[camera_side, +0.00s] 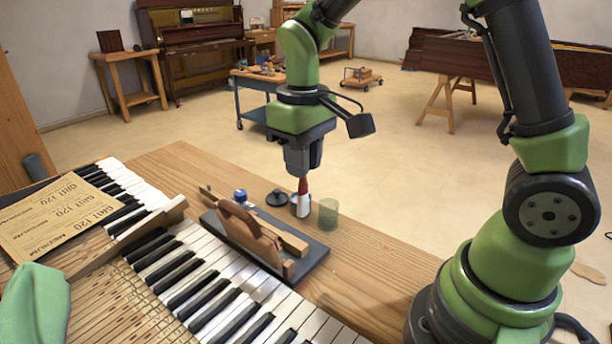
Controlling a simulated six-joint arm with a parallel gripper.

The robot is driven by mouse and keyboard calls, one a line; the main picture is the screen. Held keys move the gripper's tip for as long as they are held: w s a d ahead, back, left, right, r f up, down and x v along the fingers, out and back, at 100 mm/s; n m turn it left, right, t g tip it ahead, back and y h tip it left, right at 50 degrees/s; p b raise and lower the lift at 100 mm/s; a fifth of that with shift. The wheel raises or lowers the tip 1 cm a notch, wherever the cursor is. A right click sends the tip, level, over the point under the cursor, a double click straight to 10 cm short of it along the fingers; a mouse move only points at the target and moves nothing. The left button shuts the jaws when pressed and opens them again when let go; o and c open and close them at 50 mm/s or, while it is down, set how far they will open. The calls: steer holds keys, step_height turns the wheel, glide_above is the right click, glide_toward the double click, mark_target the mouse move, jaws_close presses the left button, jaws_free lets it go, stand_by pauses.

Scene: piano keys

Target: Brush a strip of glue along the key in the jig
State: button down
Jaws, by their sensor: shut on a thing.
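My gripper (302,174) points down over the bench, shut on a brush (302,186) with a red handle. The brush's lower end is at a small pale pot (296,207); its bristles are hidden, and I cannot tell how deep they sit. The jig (311,260) is a dark flat base to the left of and nearer than the pot. A wooden key (290,240) lies along it, partly hidden by an upright brown wooden piece (240,226). I cannot make out glue on the key.
A dark round lid (277,198), a blue-capped jar (240,195) and a greenish clear cup (328,213) stand close around the pot. The piano keyboard (185,265) fills the near left, with sandpaper sheets (55,218) and a green cloth (35,305). Bare bench (360,260) lies to the right.

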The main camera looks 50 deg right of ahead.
mark_target(304, 214)
steer(key=shift+f, duration=3.15)
steer(key=shift+w+f, duration=0.95)
steer(key=shift+w, duration=6.1)
steer(key=shift+s, duration=7.15)
steer(key=shift+r, duration=4.15)
steer(key=shift+f, duration=0.2)
